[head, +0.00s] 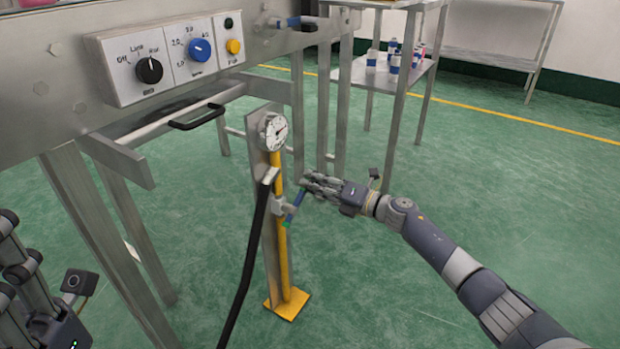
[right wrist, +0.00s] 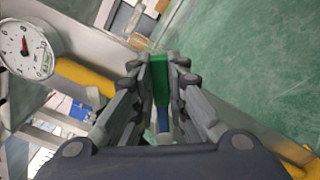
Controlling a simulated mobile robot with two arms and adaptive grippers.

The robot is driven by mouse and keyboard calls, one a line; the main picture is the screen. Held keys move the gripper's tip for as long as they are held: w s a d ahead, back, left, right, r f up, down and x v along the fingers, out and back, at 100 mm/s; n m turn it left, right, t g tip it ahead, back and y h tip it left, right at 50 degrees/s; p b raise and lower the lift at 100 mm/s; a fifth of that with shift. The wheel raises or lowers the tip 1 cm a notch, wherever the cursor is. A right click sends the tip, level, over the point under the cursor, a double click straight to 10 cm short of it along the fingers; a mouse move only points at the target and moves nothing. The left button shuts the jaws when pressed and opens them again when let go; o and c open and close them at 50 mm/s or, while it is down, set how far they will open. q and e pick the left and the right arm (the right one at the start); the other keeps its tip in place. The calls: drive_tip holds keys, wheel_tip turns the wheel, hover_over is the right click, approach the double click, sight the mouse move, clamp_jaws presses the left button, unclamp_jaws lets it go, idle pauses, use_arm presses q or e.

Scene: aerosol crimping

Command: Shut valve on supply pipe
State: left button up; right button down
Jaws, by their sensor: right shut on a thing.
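The yellow supply pipe (head: 281,240) stands upright along a grey metal post. Its valve has a blue lever handle with a green end (head: 294,207), which slants across beside the pipe in the head view. My right gripper (head: 307,184) comes in from the right at the lever's upper part. In the right wrist view the green and blue lever (right wrist: 160,82) lies between the two fingers (right wrist: 161,90), which are shut on it. The yellow pipe (right wrist: 82,77) passes behind the fingers there. My left gripper (head: 18,268) shows only partly at the lower left edge; its fingertips are unclear.
A round gauge (head: 273,132) sits atop the post, and a black hose (head: 256,235) runs down beside it. A machine panel with knobs (head: 172,58) and a drawer-like black handle (head: 197,117) are at left. A shelf with cans (head: 385,73) stands behind. Green floor at right is clear.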

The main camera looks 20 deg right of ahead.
drive_tip(key=shift+w+d+f+m, duration=0.2)
drive_tip(key=shift+f+m, duration=0.65)
drive_tip(key=shift+m, duration=0.3)
drive_tip(key=shift+w+d+f+m, duration=0.15)
drive_tip(key=shift+d+f+m, duration=0.1)
drive_tip(key=shift+f+m, duration=0.75)
drive_tip(key=shift+w+d+f+m, duration=0.2)
drive_tip(key=shift+f+m, duration=0.45)
drive_tip(key=shift+m, duration=0.7)
drive_tip(key=shift+s+f, duration=0.1)
drive_tip(key=c, duration=1.6)
unclamp_jaws()
drive_tip(key=shift+d, duration=0.1)
drive_tip(key=v, duration=1.2)
